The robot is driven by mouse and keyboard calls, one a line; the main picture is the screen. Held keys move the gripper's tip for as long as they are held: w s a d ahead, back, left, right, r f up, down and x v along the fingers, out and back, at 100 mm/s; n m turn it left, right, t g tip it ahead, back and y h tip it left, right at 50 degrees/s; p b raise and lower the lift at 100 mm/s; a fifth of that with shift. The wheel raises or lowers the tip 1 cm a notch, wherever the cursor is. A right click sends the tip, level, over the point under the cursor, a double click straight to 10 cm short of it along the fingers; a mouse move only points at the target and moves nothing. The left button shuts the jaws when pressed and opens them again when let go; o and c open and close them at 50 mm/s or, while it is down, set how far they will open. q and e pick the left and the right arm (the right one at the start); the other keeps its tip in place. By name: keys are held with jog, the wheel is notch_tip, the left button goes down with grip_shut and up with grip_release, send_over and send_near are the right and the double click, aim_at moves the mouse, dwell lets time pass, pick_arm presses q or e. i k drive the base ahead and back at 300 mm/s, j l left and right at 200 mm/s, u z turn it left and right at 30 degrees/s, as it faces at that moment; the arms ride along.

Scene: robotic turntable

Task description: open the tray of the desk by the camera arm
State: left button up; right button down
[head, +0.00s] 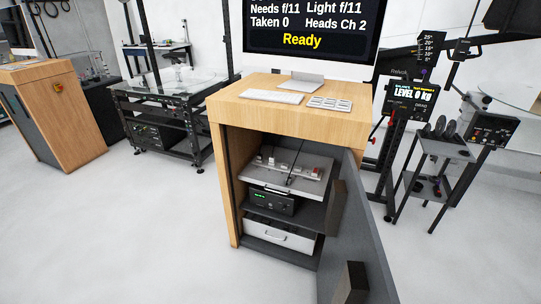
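The wooden desk (222,107) stands in the middle of the head view. Its dark door (345,235) is swung open toward the lower right. Inside, a grey tray (262,176) with small white and red parts on top sits on the upper level, appearing to jut slightly forward. Below it is a black device (268,203) with a green display. A white drawer-like box (278,236) sits at the bottom. The camera arm (412,48) stands to the right of the desk. Neither of my grippers shows in this view.
A keyboard (272,96), a keypad (330,104) and a monitor (310,30) stand on the desk. A black-framed glass turntable (170,85) is behind left. A small black stand (445,150) is at right. The floor at front left is clear.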

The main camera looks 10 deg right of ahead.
aim_at(305, 184)
jog(key=i+j+z, duration=0.15)
jog(key=i+j, duration=0.2)
jog(key=i+j+z, duration=0.1)
jog(key=i+j, duration=0.2)
jog(key=i+j+z, duration=0.15)
jog(key=i+j, duration=0.15)
jog(key=j, duration=0.2)
jog(key=i+j+z, duration=0.1)
jog(key=i+j, duration=0.15)
jog(key=j, duration=0.2)
